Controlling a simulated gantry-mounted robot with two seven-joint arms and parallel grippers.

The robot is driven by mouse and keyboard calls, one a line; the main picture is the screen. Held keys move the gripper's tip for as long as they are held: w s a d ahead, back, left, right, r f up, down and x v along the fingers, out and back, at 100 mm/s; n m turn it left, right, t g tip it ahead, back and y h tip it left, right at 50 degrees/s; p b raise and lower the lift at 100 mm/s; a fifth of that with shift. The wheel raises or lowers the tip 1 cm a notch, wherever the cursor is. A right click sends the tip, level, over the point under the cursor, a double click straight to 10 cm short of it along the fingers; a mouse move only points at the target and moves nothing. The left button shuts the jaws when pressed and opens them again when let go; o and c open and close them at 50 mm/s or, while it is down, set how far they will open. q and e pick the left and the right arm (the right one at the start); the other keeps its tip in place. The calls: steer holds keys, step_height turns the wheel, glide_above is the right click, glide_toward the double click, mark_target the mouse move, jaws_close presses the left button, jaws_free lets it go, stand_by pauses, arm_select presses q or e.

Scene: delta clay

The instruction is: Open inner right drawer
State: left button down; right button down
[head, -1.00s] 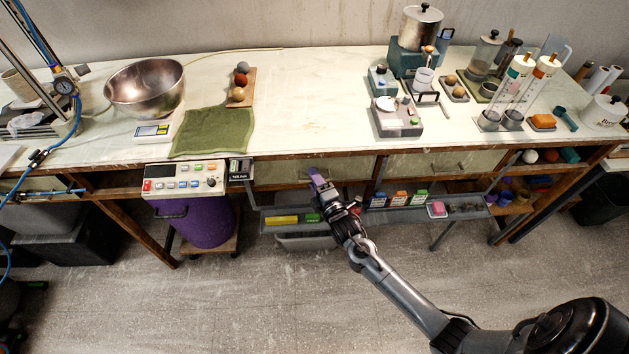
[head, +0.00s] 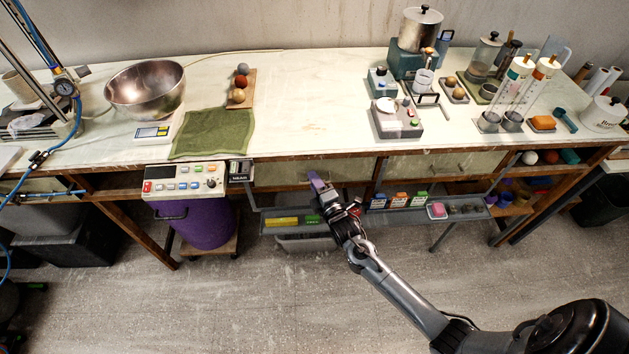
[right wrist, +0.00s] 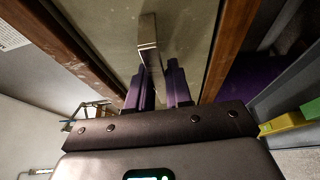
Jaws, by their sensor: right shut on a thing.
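The pale green drawer front (head: 278,173) sits under the table's front edge, left of the other drawer front. In the right wrist view the drawer front (right wrist: 190,30) fills the upper middle, framed by brown wood. Its metal handle (right wrist: 149,42) reaches down between my purple fingers. My right gripper (head: 316,181) is at this drawer and shut on the handle; in the right wrist view it (right wrist: 157,82) faces the panel. The gripper hides the handle in the head view. The drawer looks closed or nearly so; I cannot tell a small gap. My left gripper is not in view.
A second drawer front (head: 445,164) lies to the right. A grey hanging rail shelf (head: 345,219) with labelled boxes runs just below my gripper. A control panel (head: 184,181) and a purple drum (head: 205,222) stand left. The floor in front is clear.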

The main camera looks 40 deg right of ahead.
steer(key=s+a+p, duration=0.7)
steer(key=s+a, duration=0.2)
steer(key=s, duration=0.3)
steer(key=s+a+p, duration=0.7)
steer(key=s+a, duration=0.1)
steer(key=s, duration=0.4)
steer(key=shift+s+a, duration=0.25)
steer(key=shift+a, duration=0.15)
steer(key=c, duration=1.1)
jaws_free()
